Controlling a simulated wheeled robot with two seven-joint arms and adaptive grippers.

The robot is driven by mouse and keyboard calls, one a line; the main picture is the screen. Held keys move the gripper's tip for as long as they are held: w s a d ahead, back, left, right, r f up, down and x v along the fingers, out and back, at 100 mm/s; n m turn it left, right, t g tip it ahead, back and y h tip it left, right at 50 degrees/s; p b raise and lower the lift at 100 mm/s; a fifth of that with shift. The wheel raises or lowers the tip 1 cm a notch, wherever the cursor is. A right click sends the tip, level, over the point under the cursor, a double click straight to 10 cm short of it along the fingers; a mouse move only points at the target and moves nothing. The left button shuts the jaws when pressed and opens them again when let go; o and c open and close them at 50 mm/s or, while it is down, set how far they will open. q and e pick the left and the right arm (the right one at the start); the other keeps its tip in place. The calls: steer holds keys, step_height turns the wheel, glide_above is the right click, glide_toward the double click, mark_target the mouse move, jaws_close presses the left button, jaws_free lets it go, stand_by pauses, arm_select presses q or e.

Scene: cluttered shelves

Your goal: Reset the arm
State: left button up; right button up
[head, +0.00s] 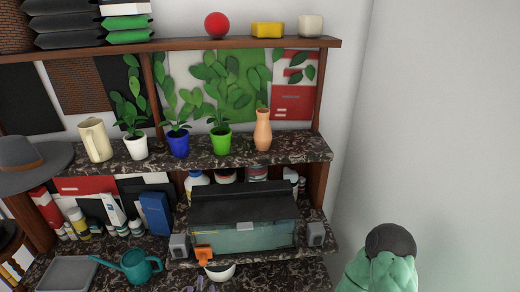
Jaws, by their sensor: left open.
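Only small grey-purple tips show at the bottom edge of the head view, and I take them for my left gripper (197,288). They stand apart, with nothing seen between them. The rest of that gripper and its arm are out of the picture. They are just below a white bowl (221,272) and the lower shelf's front. My right gripper is not in view.
A dark box with a glassy front (243,238) stands on the lower shelf, with an orange object (203,254) before it. A teal watering can (135,266) is left. Potted plants and a vase (262,131) line the middle shelf. A green, dark-topped object (388,262) is lower right.

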arm_select(q)
step_height(320, 180, down, 21)
steer(key=d+n+g+h+b, duration=0.1)
steer(key=n+g+h, duration=0.1)
steer(key=n+g, duration=0.8)
steer(key=s+d+f+n+g+h+b, duration=0.1)
steer(key=s+f+n+g+h, duration=0.1)
steer(key=s+f+n+g, duration=0.5)
steer(key=shift+s+d+f+n+g+h, duration=0.15)
steer(key=shift+s+f+n+g+h, duration=0.15)
steer(key=shift+s+f+n, duration=2.5)
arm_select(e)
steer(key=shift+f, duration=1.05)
arm_select(q)
steer(key=shift+w+f+m, duration=0.8)
steer(key=shift+w, duration=0.05)
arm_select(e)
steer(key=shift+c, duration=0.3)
